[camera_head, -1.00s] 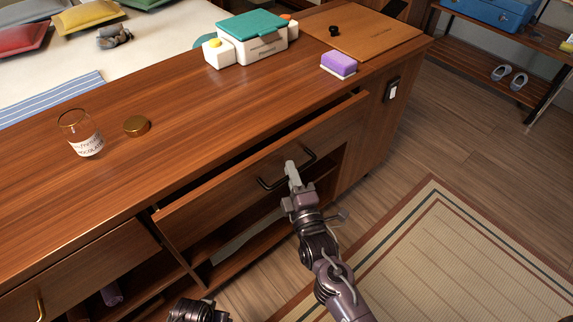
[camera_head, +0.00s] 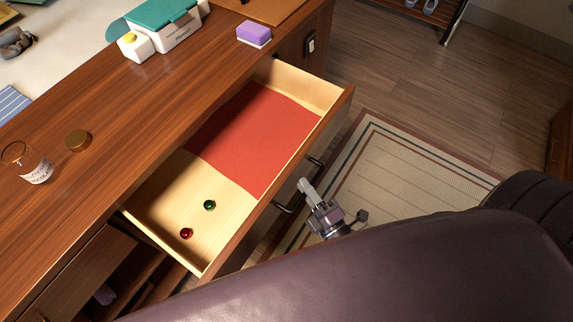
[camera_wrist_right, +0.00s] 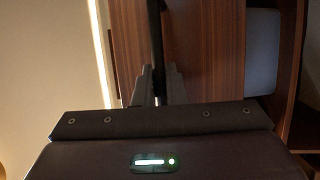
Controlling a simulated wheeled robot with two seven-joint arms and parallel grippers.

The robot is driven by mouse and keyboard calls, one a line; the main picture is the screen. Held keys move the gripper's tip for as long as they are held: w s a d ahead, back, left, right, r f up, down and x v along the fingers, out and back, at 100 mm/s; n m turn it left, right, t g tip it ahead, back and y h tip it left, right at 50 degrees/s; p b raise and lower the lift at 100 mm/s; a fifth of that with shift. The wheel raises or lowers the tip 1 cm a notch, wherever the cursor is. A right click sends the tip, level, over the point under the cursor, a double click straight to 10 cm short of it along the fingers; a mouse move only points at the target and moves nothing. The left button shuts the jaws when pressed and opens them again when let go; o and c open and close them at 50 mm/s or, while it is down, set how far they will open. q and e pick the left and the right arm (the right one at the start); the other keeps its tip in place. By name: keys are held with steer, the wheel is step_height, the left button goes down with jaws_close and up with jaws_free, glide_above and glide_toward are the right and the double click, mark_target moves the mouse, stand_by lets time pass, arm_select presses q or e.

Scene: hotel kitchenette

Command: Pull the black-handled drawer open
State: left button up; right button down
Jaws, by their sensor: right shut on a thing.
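The wooden drawer (camera_head: 236,248) stands well out from the counter, its pale inside showing. Its black handle (camera_head: 286,208) runs along the front face. My right gripper (camera_head: 305,186) is shut on the middle of the handle, outside the drawer front. In the right wrist view the dark handle bar (camera_wrist_right: 156,45) runs down between the fingers (camera_wrist_right: 157,85). My left gripper is not in view.
A red sheet (camera_head: 252,138), a green piece (camera_head: 209,205) and a red piece (camera_head: 186,233) lie in the drawer. A rug (camera_head: 400,170) lies beyond.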

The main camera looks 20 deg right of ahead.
steer(key=shift+s+d+p, duration=0.2)
steer(key=shift+s+d, duration=0.25)
steer(key=shift+s, duration=0.2)
steer(key=shift+s+d+p, duration=0.15)
steer(key=shift+s+d, duration=0.3)
steer(key=shift+s, duration=0.2)
steer(key=c, duration=1.5)
jaws_free()
steer(key=b+v, duration=0.1)
steer(key=v, duration=0.7)
steer(key=shift+w+f, duration=0.1)
